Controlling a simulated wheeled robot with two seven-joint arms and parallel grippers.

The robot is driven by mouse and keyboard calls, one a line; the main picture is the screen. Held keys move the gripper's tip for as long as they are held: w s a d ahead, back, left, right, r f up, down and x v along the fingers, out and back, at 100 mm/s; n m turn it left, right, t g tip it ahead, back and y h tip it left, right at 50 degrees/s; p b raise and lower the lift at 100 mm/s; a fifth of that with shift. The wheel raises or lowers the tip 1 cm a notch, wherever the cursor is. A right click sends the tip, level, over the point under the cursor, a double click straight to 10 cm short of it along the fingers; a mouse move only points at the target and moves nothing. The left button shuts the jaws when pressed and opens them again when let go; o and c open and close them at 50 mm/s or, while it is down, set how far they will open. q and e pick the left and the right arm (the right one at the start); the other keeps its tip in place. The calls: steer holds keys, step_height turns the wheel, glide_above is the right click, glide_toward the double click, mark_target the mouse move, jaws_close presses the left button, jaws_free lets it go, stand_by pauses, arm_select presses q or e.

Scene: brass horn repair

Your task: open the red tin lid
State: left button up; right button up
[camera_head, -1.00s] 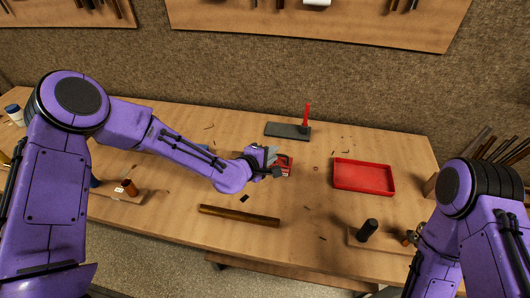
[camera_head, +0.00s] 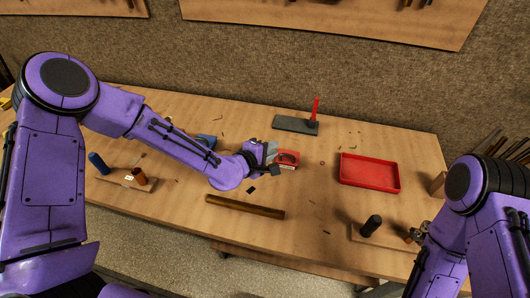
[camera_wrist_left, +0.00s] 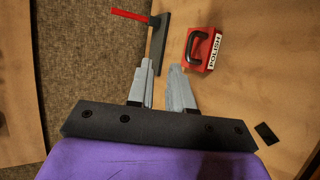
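The red tin (camera_head: 289,158) stands on the workbench near the middle. In the left wrist view the red tin (camera_wrist_left: 201,50) shows a white "POLISH" label and a dark curved handle on top. I cannot tell any gap between lid and body. My left gripper (camera_head: 276,158) is just left of the tin in the head view. In the left wrist view its fingers (camera_wrist_left: 162,66) are apart with nothing between them, and the tin lies beyond the right fingertip.
A dark slab (camera_head: 290,124) with a red-handled tool (camera_head: 315,109) lies behind the tin. A red tray (camera_head: 370,172) sits to the right. A brown rod (camera_head: 244,206) lies in front. A dark cylinder (camera_head: 371,226) stands front right. Bench between tin and tray is mostly clear.

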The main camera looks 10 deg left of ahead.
arm_select(q)
steer(key=b+v, duration=0.1)
steer(key=v, duration=0.8)
steer(key=shift+s, duration=0.25)
